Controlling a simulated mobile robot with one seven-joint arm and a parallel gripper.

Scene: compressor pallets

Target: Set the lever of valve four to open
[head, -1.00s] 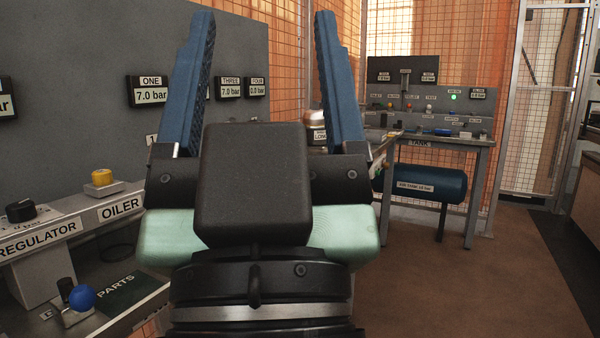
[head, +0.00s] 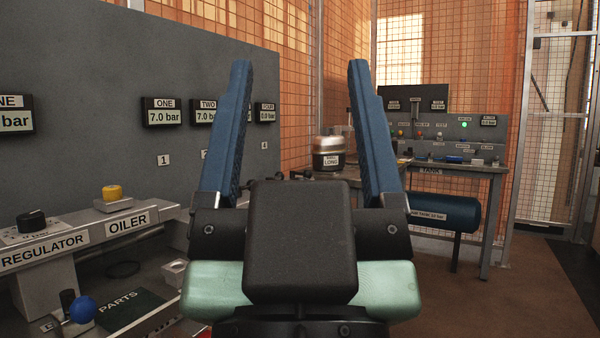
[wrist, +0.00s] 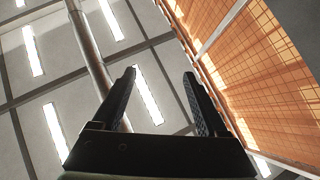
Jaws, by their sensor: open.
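My gripper (head: 302,70) is open and empty, its two blue fingers pointing up in the middle of the head view. In the wrist view my gripper (wrist: 160,72) is also open, with nothing between the fingers. The lever of valve four cannot be made out; my gripper covers part of the panel's right side. A grey panel (head: 90,85) at the left bears pressure displays. The display ONE (head: 164,112) reads 7.0 bar. The rightmost display (head: 265,113) is partly covered and reads 0.0 bar. A number plate 1 (head: 164,160) sits below display ONE.
A bench with a REGULATOR knob (head: 32,221), a yellow OILER cap (head: 112,193) and a blue ball knob (head: 82,309) is at the left. A blue tank (head: 446,212) hangs under the far bench. Brown floor is free at right.

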